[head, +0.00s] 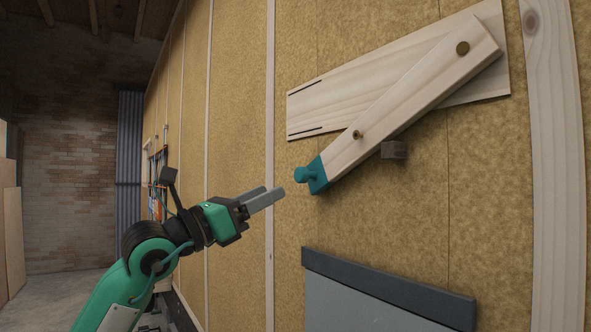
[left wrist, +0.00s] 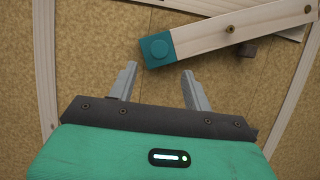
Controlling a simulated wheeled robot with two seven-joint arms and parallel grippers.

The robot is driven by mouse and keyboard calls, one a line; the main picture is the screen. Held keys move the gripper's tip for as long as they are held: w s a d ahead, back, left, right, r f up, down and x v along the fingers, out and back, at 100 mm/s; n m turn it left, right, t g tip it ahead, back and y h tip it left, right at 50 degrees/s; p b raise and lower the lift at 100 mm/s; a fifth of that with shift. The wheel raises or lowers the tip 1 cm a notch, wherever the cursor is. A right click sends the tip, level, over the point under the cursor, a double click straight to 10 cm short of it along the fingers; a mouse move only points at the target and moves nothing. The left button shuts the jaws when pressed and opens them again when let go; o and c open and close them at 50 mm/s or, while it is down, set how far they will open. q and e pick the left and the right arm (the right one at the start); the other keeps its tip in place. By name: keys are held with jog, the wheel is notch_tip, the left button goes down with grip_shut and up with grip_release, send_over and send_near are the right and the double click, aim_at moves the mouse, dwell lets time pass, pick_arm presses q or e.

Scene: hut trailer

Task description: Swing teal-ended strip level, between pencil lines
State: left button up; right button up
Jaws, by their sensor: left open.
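The wooden strip (head: 410,105) is fixed by a brass pivot (head: 462,48) at its upper right and slants down to the left. Its teal end (head: 318,176) has a round teal knob (head: 302,174) and hangs below the backing board (head: 330,100). Two dark pencil lines (head: 305,88) mark the board's left end, and the teal end is below both. My left gripper (head: 272,198) is open and empty, left of and a little below the knob. In the left wrist view the knob (left wrist: 159,47) lies just beyond the open fingertips (left wrist: 158,75), apart from them. My right gripper is not in view.
A small brown block (head: 394,150) sticks out from the wall beneath the strip. A grey panel with a dark top edge (head: 390,285) stands below. A pale upright batten (head: 270,120) runs behind my gripper. The wall between is clear.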

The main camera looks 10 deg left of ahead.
aim_at(298, 179)
pick_arm(q)
jog(key=p+x, duration=0.2)
jog(key=x, duration=0.4)
jog(key=shift+w+d+r+p, duration=0.15)
jog(key=shift+w+r+p, duration=0.1)
jog(key=shift+p, duration=0.1)
jog(key=shift+w+d+r, duration=0.1)
jog(key=shift+w+d, duration=0.35)
jog(key=shift+w, duration=0.1)
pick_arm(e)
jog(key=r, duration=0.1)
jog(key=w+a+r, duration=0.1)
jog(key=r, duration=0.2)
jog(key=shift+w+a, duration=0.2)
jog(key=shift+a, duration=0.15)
pick_arm(q)
jog(key=shift+c, duration=0.2)
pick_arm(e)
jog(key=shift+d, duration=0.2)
